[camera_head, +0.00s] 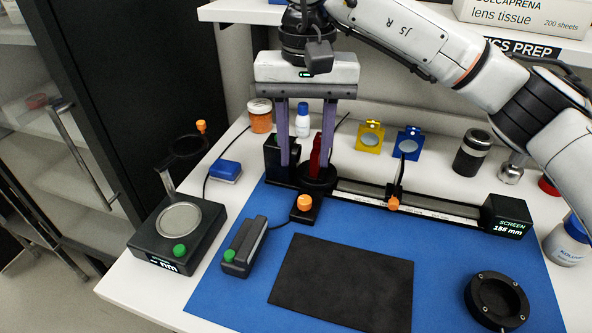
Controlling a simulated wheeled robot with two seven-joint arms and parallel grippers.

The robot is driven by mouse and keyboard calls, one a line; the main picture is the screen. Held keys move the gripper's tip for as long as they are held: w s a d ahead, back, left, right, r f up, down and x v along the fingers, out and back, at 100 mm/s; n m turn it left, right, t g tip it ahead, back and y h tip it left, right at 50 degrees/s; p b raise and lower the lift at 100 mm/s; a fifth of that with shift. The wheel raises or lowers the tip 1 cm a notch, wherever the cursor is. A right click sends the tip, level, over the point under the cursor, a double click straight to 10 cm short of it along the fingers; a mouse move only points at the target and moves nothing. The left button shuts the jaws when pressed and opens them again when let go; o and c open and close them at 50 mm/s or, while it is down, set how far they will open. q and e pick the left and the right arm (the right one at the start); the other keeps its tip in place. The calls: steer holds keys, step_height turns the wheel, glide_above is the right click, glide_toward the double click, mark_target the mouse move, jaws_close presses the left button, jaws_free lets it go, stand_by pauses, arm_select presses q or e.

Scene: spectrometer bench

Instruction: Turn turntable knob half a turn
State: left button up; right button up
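A black round turntable (318,180) sits at the left end of the optical rail, with a dark red upright piece (315,158) on it. In front of it is a small black block (306,215) with an orange knob (304,202) on top, which looks like the turntable knob. My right gripper (304,170) points down from above with its two fingers spread wide. It appears empty, and its fingertips are above or behind the orange knob, near the turntable. I cannot tell the exact depth gap. The right finger partly covers the red piece. My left gripper is not in view.
The black rail (430,205) carries a slider with an orange knob (393,203) and ends at a screen box (506,215). A switch box (243,247) and a lamp-like device (178,219) stand left. A dark mat (345,285) lies in front. A shelf overhangs behind.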

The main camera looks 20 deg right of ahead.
mark_target(305, 200)
steer(key=f, duration=0.8)
steer(key=shift+s+f+p, duration=0.2)
steer(key=shift+s+p, duration=0.15)
steer(key=shift+p, duration=0.05)
steer(key=shift+f, duration=0.5)
steer(key=shift+w, duration=0.1)
jaws_close()
